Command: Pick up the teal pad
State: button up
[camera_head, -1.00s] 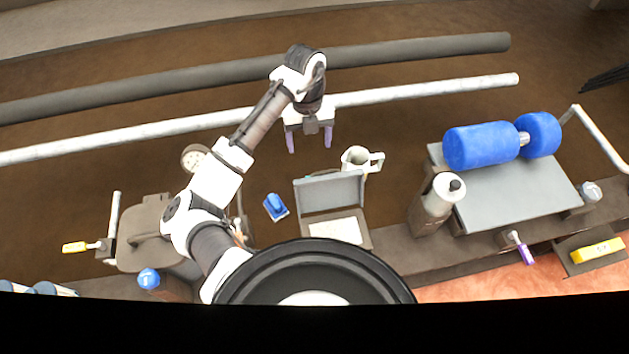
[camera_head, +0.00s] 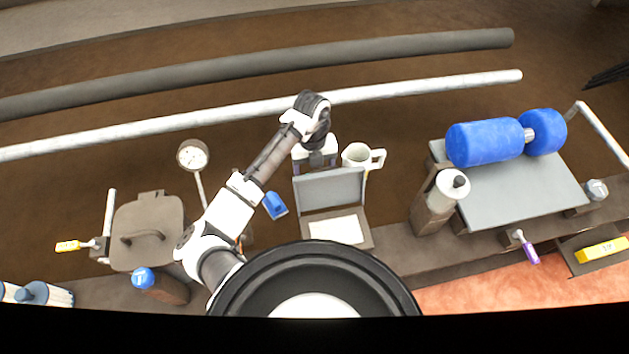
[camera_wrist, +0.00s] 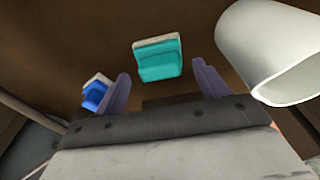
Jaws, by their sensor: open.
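The teal pad (camera_wrist: 160,60) shows in the wrist view, lying on the brown surface beyond and between my fingertips. It has a pale edge along its far side. My gripper (camera_wrist: 163,84) is open and empty, with its two purple fingers apart and the pad not between them. In the head view my gripper (camera_head: 315,168) is just behind the open grey box, left of the white mug. The teal pad cannot be made out in the head view, where my gripper and the box lid cover that area.
The white mug (camera_head: 356,155) stands close on the right; it looms large in the wrist view (camera_wrist: 270,50). The open grey box (camera_head: 330,190) is in front of my gripper. A blue block (camera_head: 275,205) lies to the left.

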jog(key=shift+c, duration=0.3)
jog(key=shift+r, duration=0.1)
jog(key=c, duration=1.3)
jog(key=shift+r, duration=0.1)
notch_tip(320, 180, up, 20)
jog(key=p, duration=0.4)
